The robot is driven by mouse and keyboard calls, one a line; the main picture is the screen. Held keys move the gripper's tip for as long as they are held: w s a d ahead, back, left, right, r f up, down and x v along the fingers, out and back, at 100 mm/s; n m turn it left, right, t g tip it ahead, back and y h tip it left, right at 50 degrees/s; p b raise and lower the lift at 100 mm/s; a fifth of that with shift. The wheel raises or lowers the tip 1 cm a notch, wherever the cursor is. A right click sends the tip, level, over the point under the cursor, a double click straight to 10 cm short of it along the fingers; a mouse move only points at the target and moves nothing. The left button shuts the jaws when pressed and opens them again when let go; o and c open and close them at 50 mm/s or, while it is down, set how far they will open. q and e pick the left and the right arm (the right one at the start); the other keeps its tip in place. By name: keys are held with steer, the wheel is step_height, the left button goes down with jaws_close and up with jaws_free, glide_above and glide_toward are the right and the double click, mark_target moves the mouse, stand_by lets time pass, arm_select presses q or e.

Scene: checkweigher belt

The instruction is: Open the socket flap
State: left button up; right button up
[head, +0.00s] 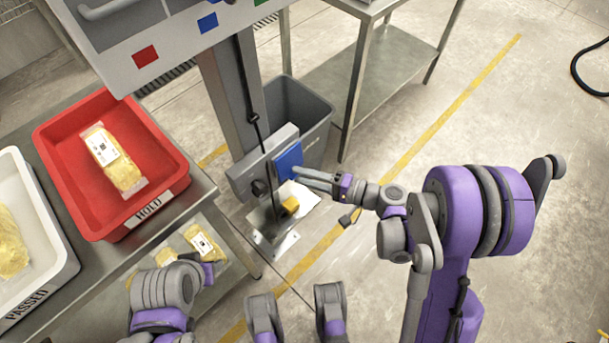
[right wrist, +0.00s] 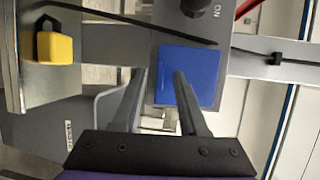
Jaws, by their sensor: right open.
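The blue socket flap (head: 289,158) sits at the right end of a grey box (head: 246,178) on the column. It looks shut, lying over the box face. My right gripper (head: 297,173) is open and empty at the flap's lower edge in the head view. In the right wrist view one finger of the right gripper (right wrist: 161,73) overlaps the flap and the other is beside it; contact cannot be told. My left gripper (head: 212,272) is low at the left, its fingers unclear.
A black knob (head: 260,187) is on the box. A yellow plug (head: 290,205) lies below on a metal plate; a black cable runs down the column. A grey bin (head: 309,100) stands behind. A red HOLD tray (head: 75,150) and white PASSED tray (head: 40,265) are left.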

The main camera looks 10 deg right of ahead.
jaws_close()
stand_by(1.4)
